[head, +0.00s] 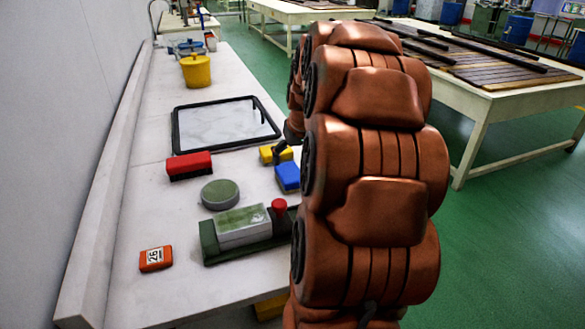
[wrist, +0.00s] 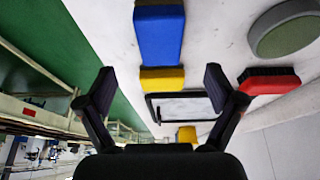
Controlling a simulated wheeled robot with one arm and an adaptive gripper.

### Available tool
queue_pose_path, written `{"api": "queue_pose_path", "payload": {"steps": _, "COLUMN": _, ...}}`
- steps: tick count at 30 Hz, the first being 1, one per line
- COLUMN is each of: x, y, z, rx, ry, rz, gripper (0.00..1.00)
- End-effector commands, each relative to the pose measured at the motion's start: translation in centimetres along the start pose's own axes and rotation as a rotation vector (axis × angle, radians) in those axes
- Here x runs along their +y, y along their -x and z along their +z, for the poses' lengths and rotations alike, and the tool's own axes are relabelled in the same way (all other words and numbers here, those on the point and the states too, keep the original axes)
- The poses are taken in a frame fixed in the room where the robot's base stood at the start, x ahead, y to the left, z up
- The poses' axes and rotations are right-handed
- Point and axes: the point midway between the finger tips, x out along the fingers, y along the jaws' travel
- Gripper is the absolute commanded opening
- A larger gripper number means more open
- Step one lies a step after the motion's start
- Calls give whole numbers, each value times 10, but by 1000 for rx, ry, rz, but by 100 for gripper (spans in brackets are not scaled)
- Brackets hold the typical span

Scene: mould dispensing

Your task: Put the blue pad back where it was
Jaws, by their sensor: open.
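The blue pad (head: 287,177) lies on the white bench near its right edge, just in front of a yellow block (head: 275,153). In the wrist view the blue pad (wrist: 160,36) shows at the top, and the yellow block (wrist: 162,79) appears between the fingertips in the picture. My gripper (wrist: 158,75) is open, with nothing held between its fingers; whether it touches the yellow block I cannot tell. In the head view my gripper (head: 284,149) is a small dark shape by the yellow block, mostly hidden behind my copper-coloured arm.
A red brush (head: 189,166), a round green-grey disc (head: 220,194) and a green tray (head: 210,246) with a block lie nearby. A red knob (head: 279,206) stands beside it. A black-framed panel (head: 225,123) lies behind, an orange timer (head: 156,258) in front. The wall bounds the left.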

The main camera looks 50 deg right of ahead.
Motion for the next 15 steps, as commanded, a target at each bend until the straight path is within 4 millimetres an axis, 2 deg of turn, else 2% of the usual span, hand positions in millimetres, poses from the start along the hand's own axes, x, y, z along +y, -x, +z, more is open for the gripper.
{"api": "queue_pose_path", "payload": {"steps": 6, "x": 0, "y": 24, "z": -1, "rx": 2, "ry": 0, "rz": 1, "gripper": 92}}
{"api": "queue_pose_path", "payload": {"steps": 15, "x": -2, "y": 30, "z": 1, "rx": -4, "ry": 3, "rz": -2, "gripper": 92}}
